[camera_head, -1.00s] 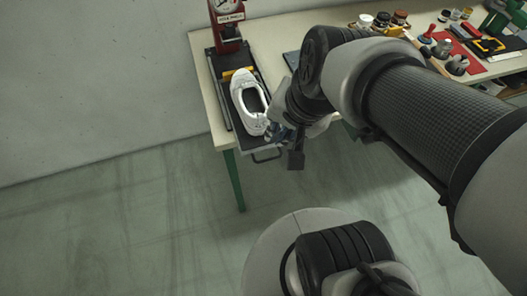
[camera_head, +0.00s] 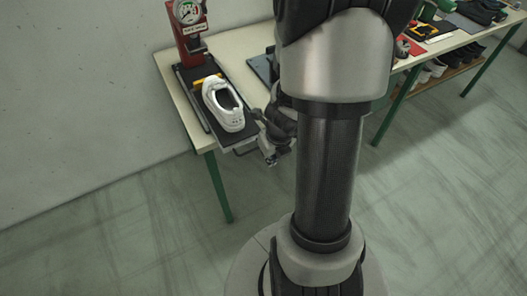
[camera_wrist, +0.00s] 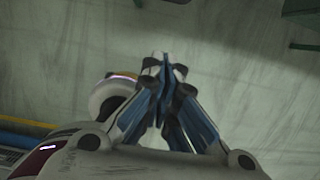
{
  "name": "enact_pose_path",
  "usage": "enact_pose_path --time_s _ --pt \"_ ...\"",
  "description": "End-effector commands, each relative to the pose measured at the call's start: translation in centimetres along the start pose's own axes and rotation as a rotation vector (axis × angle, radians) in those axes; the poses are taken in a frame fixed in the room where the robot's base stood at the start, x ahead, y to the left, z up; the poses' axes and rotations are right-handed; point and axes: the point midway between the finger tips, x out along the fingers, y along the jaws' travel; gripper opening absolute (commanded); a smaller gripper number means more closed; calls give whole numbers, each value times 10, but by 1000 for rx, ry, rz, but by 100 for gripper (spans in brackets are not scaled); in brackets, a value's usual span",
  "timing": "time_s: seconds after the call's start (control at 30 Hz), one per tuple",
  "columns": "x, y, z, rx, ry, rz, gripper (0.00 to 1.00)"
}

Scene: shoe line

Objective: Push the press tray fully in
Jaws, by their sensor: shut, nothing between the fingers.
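The press tray (camera_head: 232,142) is a dark flat slide on the left end of the table. It sticks out past the table's front edge. My gripper (camera_head: 271,160) is just off the tray's front right corner, low and pointing down. I cannot tell whether it touches the tray. In the wrist view my gripper (camera_wrist: 165,66) has its fingers together and empty, over the floor. The tray's front handle is not clear now.
The table (camera_head: 184,112) has a green front leg (camera_head: 218,187) just below the tray. My arm hides the table's middle. Tools and a red mat (camera_head: 428,30) lie farther right. Shoes (camera_head: 440,68) stand on a lower shelf. The floor in front is open.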

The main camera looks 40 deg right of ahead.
Motion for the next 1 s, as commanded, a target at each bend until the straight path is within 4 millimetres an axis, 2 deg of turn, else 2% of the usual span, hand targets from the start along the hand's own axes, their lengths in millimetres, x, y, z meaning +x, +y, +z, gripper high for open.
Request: enact_pose_path --time_s 0.03,0.43,0.53,0.7,1.0 --pt "16 0 -2 -2 0 0 0" --pt "82 1 -2 -4 1 1 0" --pt "71 1 20 -7 0 1 0" --pt "73 1 36 -6 0 1 0" --pt "76 1 40 -5 0 1 0"
